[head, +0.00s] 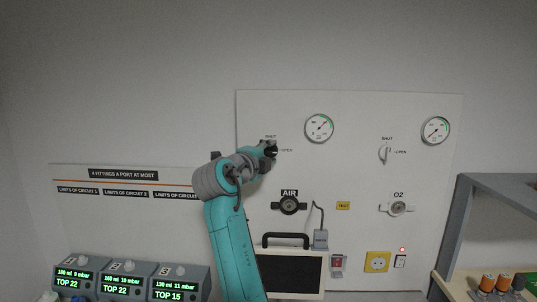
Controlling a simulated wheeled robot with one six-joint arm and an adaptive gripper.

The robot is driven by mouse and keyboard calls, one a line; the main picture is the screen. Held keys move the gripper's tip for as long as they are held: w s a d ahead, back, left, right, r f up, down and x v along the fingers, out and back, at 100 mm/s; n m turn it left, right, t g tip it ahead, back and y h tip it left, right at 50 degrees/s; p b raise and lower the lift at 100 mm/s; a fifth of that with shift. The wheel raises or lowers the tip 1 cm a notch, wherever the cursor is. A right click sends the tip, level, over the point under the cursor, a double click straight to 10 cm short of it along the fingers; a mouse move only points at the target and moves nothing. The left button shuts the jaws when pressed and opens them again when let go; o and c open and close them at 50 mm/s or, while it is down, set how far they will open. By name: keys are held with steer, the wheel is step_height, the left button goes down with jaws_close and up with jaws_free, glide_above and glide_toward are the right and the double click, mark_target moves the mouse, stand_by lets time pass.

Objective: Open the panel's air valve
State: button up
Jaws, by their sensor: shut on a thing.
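The white wall panel (360,112) carries two valves, each with SHUT printed above and OPEN to its right. My gripper (270,150) is at the left valve, above the AIR outlet (289,205), and is shut on its handle. The gripper hides most of this handle, so I cannot tell its angle. The label SHUT (271,136) shows just above the gripper and OPEN (287,150) just to its right. The left gauge (319,128) is up and right of the gripper.
The O2 valve (384,152) and its gauge (435,131) are at the right, the O2 outlet (397,208) below. A framed black screen (290,272), a yellow socket (376,262) and a lit switch (400,261) are lower. Green-lit displays (121,284) stand lower left; a grey shelf frame (470,200) at right.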

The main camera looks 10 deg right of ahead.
steer(key=o, duration=1.1)
steer(key=v, duration=1.2)
steer(key=shift+a, duration=0.15)
